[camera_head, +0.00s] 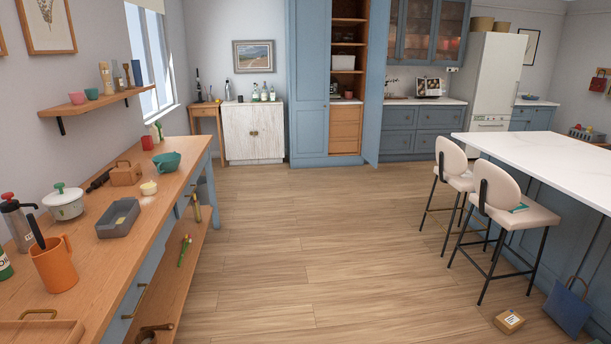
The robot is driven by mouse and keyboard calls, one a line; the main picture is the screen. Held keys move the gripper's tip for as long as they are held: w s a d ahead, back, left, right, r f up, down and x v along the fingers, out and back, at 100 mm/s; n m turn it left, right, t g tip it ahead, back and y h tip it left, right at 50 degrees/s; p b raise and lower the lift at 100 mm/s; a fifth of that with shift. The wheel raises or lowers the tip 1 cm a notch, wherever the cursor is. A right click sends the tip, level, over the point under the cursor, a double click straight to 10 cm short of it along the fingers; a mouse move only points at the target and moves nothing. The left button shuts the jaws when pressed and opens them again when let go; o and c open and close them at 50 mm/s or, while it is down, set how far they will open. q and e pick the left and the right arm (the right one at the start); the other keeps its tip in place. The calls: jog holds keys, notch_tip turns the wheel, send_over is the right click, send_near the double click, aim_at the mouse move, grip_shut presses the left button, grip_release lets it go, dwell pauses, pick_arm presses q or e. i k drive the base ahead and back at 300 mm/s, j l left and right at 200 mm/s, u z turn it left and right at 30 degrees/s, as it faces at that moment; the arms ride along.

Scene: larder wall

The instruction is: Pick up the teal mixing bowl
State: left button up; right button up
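Neither of my grippers shows in the head view.
Near the bowl are a small cream-coloured dish (148,188), a wooden box (126,174), a red container (147,142) and a grey tray (118,218). A shelf (97,103) hangs above.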

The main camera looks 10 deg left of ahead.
aim_at(168, 164)
jog(key=i+j+u, duration=0.1)
jog(key=i+u, duration=0.2)
jog(key=i, duration=0.4)
jog(key=i+u, duration=0.35)
jog(key=i, duration=1.55)
jog(key=i+l+u, duration=0.1)
jog(key=i, duration=1.15)
